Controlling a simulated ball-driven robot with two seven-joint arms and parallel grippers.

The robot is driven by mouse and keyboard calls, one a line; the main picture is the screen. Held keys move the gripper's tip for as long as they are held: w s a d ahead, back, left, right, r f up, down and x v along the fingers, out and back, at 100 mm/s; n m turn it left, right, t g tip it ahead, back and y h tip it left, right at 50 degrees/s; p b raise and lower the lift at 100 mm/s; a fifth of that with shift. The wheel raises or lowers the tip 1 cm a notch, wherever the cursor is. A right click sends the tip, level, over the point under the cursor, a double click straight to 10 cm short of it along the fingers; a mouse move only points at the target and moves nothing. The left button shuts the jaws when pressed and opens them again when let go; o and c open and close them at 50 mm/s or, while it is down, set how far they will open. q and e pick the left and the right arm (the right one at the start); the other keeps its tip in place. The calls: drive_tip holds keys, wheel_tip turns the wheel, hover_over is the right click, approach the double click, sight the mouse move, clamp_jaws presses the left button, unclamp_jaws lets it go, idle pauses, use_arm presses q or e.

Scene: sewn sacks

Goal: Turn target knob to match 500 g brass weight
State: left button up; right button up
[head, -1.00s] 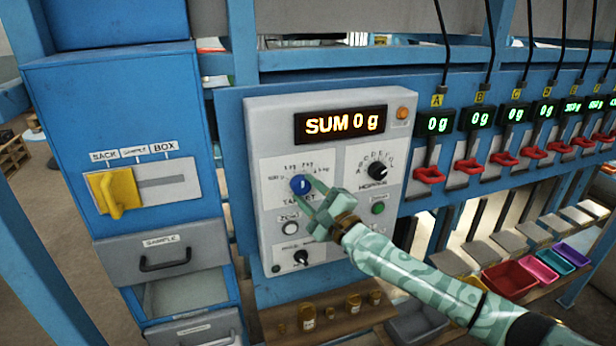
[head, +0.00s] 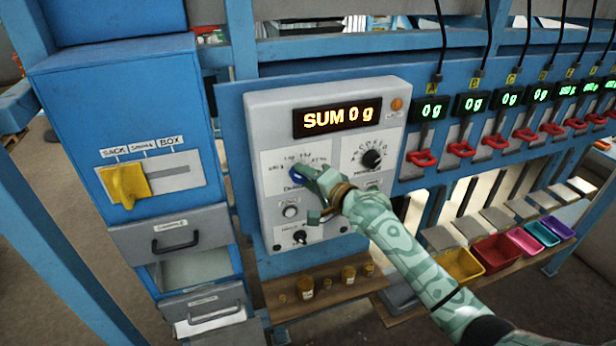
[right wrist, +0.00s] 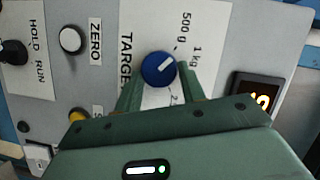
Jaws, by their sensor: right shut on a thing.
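The blue target knob (head: 297,174) is on the grey control panel (head: 262,118). It also shows in the right wrist view (right wrist: 158,70), where its white pointer line lies between the 500 g and 1 kg marks. My right gripper (head: 307,180) is shut on the knob, with one finger on each side in the right wrist view (right wrist: 158,85). Several brass weights (head: 306,289) stand on the wooden shelf (head: 330,298) below the panel. Their markings are too small to read. My left gripper is not in view.
The display (head: 338,119) reads SUM 0 g. The black hopper knob (head: 372,160) is right of my gripper, and the white zero button (head: 291,211) is below it. A yellow selector handle (head: 124,187) is on the blue cabinet at left. Coloured trays (head: 497,254) stand at right.

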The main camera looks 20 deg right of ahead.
drive_tip(key=shift+a+n+g, duration=0.15)
drive_tip(key=shift+n+g, duration=0.15)
drive_tip(key=shift+n, duration=0.6)
drive_tip(key=shift+f+h, duration=0.1)
drive_tip(key=shift+h, duration=0.2)
drive_tip(key=o, duration=0.7)
drive_tip(key=shift+o, duration=1.4)
drive_tip(key=b+v, duration=0.1)
drive_tip(key=v, duration=1.5)
drive_tip(key=shift+s+b, duration=0.15)
drive_tip(key=shift+b, duration=0.15)
